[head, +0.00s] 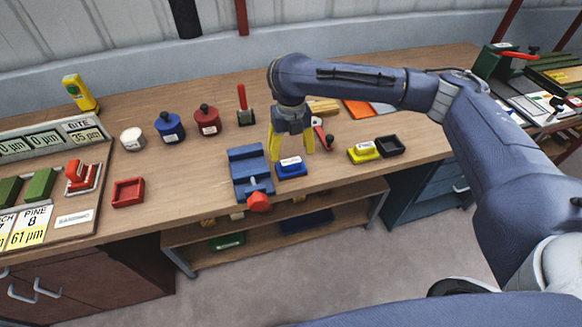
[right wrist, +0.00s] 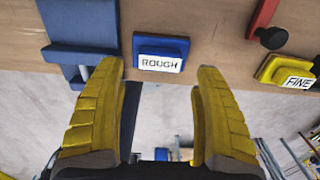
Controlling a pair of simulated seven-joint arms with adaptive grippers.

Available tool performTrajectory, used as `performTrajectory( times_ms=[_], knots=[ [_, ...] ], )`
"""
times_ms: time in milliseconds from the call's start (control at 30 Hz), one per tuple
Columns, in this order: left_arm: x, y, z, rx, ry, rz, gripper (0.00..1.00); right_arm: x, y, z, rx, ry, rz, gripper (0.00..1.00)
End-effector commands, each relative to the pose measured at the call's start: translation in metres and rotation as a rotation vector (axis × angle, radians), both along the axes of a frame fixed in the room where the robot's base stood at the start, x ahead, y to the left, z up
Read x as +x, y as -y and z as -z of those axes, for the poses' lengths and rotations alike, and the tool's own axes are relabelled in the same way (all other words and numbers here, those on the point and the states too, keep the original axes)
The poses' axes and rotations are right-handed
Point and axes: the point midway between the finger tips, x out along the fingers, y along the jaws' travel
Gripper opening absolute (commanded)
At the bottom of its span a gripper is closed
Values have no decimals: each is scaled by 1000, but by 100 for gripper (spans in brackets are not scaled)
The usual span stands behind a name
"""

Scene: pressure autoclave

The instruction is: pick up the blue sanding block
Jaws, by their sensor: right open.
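The blue sanding block (head: 291,167) sits on the wooden workbench near its front edge, just right of the blue vise. In the right wrist view the block (right wrist: 160,45) shows a white label reading ROUGH. My right gripper (head: 292,156) has yellow fingers, points down and is open above the block. In the right wrist view the open fingers (right wrist: 161,70) are spread wider than the block, which shows beyond the fingertips with nothing held between them. My left gripper is not in view.
The blue vise (head: 248,170) with its red knob stands close on the block's left. A red-handled tool (head: 324,137) lies behind the gripper on the right. A yellow block (head: 363,152) labelled FINE and a black tray (head: 390,146) are further right. Bare bench lies left of the vise.

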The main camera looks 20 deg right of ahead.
Motion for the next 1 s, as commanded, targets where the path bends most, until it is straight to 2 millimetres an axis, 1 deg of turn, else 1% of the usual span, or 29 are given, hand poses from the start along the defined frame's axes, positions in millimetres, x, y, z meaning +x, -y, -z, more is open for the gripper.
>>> performTrajectory(
  times_ms=[300, 400, 533, 800, 833, 1000],
  knots=[
    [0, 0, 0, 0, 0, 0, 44, -1, 0, 35, 0, -5, 1, 70],
    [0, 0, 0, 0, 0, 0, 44, -1, 0, 44, 0, -3, 1, 70],
    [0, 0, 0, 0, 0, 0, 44, -1, 0, 49, 0, -2, 0, 70],
    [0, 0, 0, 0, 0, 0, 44, 0, 0, 50, 0, -1, 0, 70],
    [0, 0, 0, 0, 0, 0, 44, 0, 0, 50, 0, -1, 0, 69],
    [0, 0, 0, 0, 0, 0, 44, 0, 0, 50, 0, -1, 0, 49]
  ],
)
